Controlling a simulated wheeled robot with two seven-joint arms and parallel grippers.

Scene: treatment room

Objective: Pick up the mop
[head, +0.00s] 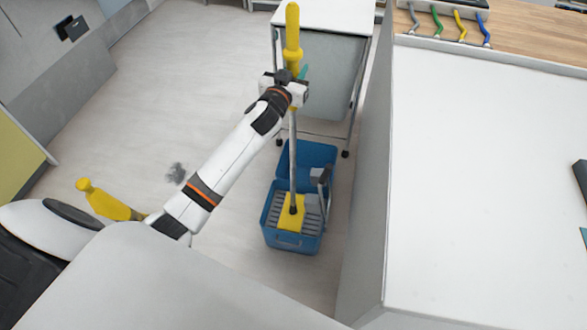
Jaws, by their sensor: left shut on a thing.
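The mop (292,157) stands nearly upright, with a yellow grip at its top, a grey shaft and a yellow head low in a blue bucket (272,238). My left gripper (292,88) is shut on the mop just below its yellow grip. The mop's head is inside the bucket, over a grey wringer part. My right gripper is not in view.
A white wheeled cart (325,18) stands right behind the mop. A white counter (480,180) fills the right side, with several coloured-handled tools on a wooden top behind it. A yellow bottle-like object (103,200) shows at the left. Open floor (140,130) lies left of the bucket.

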